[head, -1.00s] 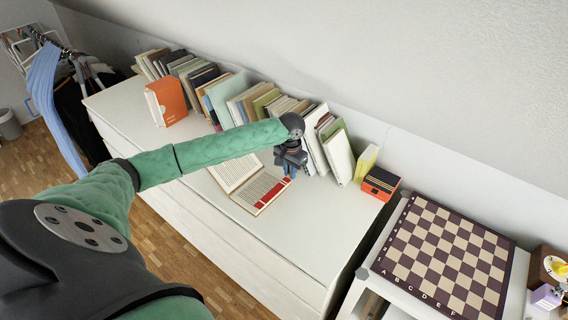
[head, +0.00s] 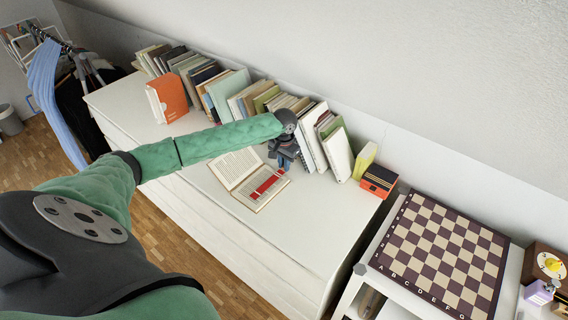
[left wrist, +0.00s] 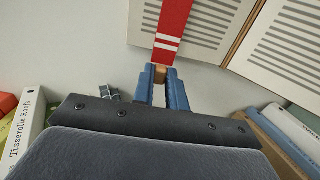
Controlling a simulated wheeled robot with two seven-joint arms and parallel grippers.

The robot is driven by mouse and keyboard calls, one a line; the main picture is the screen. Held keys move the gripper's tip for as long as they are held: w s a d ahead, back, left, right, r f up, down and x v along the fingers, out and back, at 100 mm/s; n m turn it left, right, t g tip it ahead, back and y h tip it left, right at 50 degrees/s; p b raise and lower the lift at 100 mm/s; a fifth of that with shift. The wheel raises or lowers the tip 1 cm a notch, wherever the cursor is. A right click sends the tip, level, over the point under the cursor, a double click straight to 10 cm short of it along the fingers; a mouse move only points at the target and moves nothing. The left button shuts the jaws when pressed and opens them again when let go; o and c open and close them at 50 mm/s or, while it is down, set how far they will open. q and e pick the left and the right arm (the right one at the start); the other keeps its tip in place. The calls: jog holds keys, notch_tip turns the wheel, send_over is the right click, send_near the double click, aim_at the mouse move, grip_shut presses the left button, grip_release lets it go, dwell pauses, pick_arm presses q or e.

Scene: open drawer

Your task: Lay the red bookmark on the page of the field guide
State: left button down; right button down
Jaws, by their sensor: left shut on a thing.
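The open field guide (head: 226,166) lies on the white dresser top, and its pages also show in the left wrist view (left wrist: 292,50). The red bookmark (head: 266,184) is over its right-hand page in the head view, along the text. In the left wrist view the bookmark (left wrist: 174,25) has two white stripes near its held end and runs from the fingers across the page. My left gripper (head: 286,165) is at the book's back edge, shut on the bookmark's end; its blue fingers (left wrist: 161,90) are beside the page. I cannot tell whether the bookmark touches the page. My right gripper is out of view.
A row of books (head: 240,98) stands along the wall, with leaning white books (head: 338,155) close to my left gripper. An orange box file (head: 168,98) stands at the left, a red-black box (head: 379,181) at the right. The dresser top (head: 300,225) before the book is clear.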

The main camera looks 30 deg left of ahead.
pick_arm(q)
jog(key=c, duration=1.4)
grip_release()
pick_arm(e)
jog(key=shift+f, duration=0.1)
